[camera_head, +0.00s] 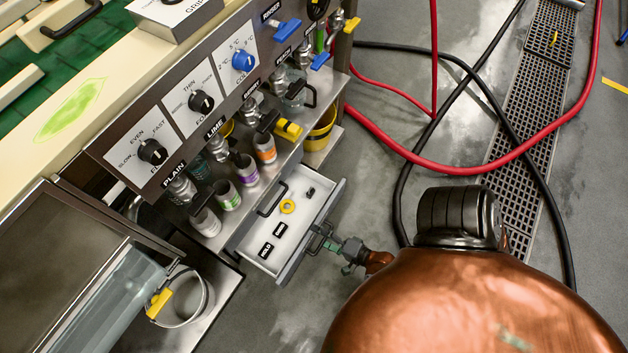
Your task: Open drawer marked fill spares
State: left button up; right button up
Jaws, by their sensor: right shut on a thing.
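A pale drawer (305,222) is pulled out from under the dispensing panel, with its white inside in view. In it lie a yellow ring (287,206), a small black piece (311,191) and two small black labels, one apparently reading HOLD. The drawer's front faces away from me, so I cannot read a marking on it. My right gripper (325,239) is at the drawer's front edge, shut on the dark drawer handle (316,246). My left gripper is not in view.
Above the drawer is a panel (190,95) with knobs and labelled taps, and colour-banded cups (227,196) below. A white bucket (181,300) stands lower left. Red (470,168) and black hoses cross the floor near a drain grate (530,110).

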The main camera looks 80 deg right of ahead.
jog(key=shift+d+r, duration=0.1)
jog(key=shift+r, duration=0.75)
jog(key=shift+c, duration=0.6)
jog(key=shift+s+r, duration=0.15)
jog(key=shift+s, duration=0.1)
jog(key=shift+c, duration=0.8)
jog(key=shift+s+a+r, duration=0.15)
jog(key=shift+s+a, duration=0.1)
jog(key=shift+s, duration=0.05)
jog(key=c, duration=0.9)
jog(key=shift+s+a, duration=0.1)
jog(key=shift+s, duration=0.25)
jog(key=c, duration=0.5)
jog(key=shift+o, duration=0.2)
jog(key=s+a+p, duration=0.1)
jog(key=s+a, duration=0.1)
jog(key=s, duration=0.4)
jog(key=shift+r, duration=0.2)
